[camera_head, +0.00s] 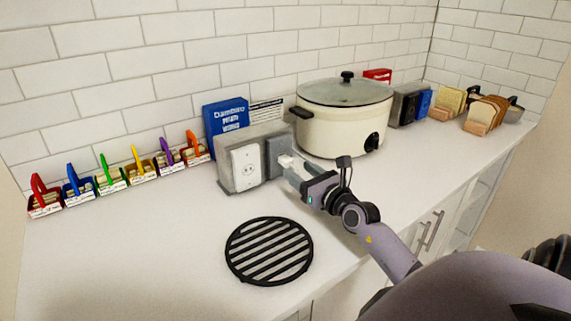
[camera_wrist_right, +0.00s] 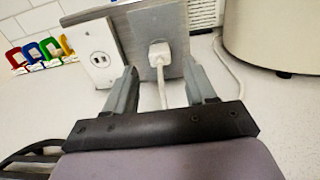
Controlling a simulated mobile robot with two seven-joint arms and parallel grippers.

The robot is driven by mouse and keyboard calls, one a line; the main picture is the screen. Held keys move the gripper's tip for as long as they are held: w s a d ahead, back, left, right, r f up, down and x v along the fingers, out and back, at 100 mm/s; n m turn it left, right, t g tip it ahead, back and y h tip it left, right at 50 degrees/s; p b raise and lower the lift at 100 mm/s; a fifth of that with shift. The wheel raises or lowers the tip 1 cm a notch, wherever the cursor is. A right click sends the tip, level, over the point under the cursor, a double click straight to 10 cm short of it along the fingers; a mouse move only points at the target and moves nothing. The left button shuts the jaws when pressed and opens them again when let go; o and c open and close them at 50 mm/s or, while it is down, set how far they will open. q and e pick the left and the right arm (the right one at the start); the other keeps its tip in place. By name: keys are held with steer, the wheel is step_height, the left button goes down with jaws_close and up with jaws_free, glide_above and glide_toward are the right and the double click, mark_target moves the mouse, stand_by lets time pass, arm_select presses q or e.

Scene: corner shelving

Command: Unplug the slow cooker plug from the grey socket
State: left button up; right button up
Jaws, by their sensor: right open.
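A cream slow cooker (camera_head: 342,113) with a glass lid stands on the counter against the tiled wall. A grey socket block (camera_head: 252,155) stands to its left, with a white outlet plate (camera_head: 246,168) and a darker grey panel (camera_head: 280,153). The white plug (camera_wrist_right: 159,52) sits against the grey panel in the right wrist view, its cord (camera_wrist_right: 162,92) hanging down. My right gripper (camera_head: 288,168) is open just in front of the panel. In the right wrist view its fingers (camera_wrist_right: 163,80) are apart, with the plug ahead between them. My left gripper is not in view.
A black round trivet (camera_head: 269,251) lies in front of the socket block. A blue box (camera_head: 227,124) stands behind the block. Several small coloured baskets (camera_head: 110,180) line the wall at left. Bread racks (camera_head: 485,115) stand at far right. The left front counter is clear.

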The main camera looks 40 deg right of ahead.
mark_target(290, 164)
steer(key=shift+w+d+b, duration=0.15)
steer(key=shift+w+b, duration=0.1)
steer(key=shift+w, duration=1.15)
steer(key=shift+w+d+b, duration=0.15)
steer(key=shift+w+b, duration=0.05)
steer(key=shift+w, duration=1.15)
steer(key=shift+p, duration=0.45)
jaws_close()
steer(key=shift+s+a+p, duration=0.1)
steer(key=shift+s+p, duration=0.45)
steer(key=shift+s, duration=0.4)
steer(key=shift+s+a, duration=0.1)
steer(key=shift+s, duration=0.9)
steer(key=shift+s+a, duration=0.1)
steer(key=shift+s, duration=0.9)
